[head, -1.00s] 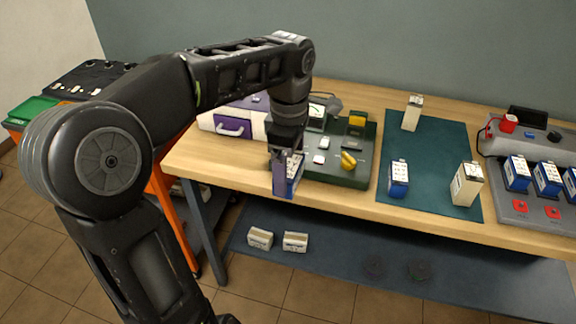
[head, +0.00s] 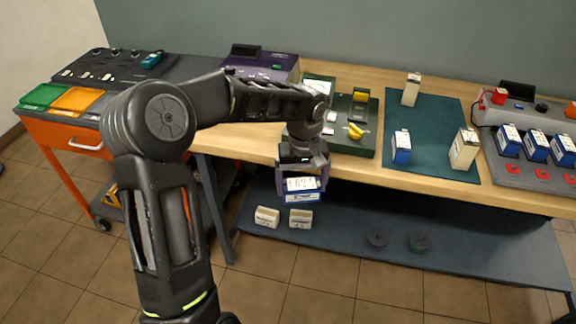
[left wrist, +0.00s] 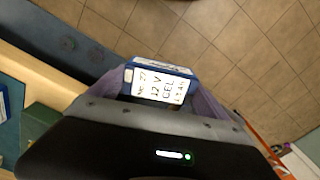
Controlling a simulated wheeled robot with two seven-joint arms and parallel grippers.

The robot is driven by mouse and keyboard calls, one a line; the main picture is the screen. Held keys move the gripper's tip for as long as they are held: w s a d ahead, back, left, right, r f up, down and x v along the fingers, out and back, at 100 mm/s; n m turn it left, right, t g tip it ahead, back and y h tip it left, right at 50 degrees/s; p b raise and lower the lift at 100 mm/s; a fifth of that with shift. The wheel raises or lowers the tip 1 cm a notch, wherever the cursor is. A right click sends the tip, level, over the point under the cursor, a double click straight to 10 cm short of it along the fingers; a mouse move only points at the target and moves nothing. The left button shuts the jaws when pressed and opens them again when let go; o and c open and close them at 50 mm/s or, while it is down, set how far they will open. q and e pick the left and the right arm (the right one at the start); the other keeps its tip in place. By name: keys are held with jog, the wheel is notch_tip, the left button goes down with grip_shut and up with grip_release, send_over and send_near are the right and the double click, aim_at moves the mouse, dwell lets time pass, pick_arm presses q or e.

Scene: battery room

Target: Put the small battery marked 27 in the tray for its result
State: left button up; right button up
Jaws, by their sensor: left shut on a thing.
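My left gripper (head: 303,180) is shut on a small blue-and-white battery (head: 303,190), held in front of the bench edge, above the lower shelf. In the left wrist view the battery (left wrist: 160,82) sits between the fingers, and its label reads 27, 12 V, GEL. A green tray (head: 42,95) and an orange tray (head: 78,100) lie side by side on the orange cart at the left. The words on their front edges are too small to read. My right gripper is not in view.
The bench (head: 235,143) carries a green tester (head: 352,137), a purple device (head: 262,66) and a dark green mat (head: 428,125) with several batteries. A grey charger (head: 535,175) stands right. Two cream batteries (head: 267,217) lie on the lower shelf (head: 335,250). Both trays look empty.

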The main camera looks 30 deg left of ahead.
pick_arm(q)
jog(key=s+d+f+m, duration=0.1)
jog(key=d+f+m, duration=0.7)
jog(key=d+f, duration=0.3)
notch_tip(320, 180, down, 2)
jog(key=shift+s+d+f, duration=0.15)
jog(key=shift+f, duration=0.1)
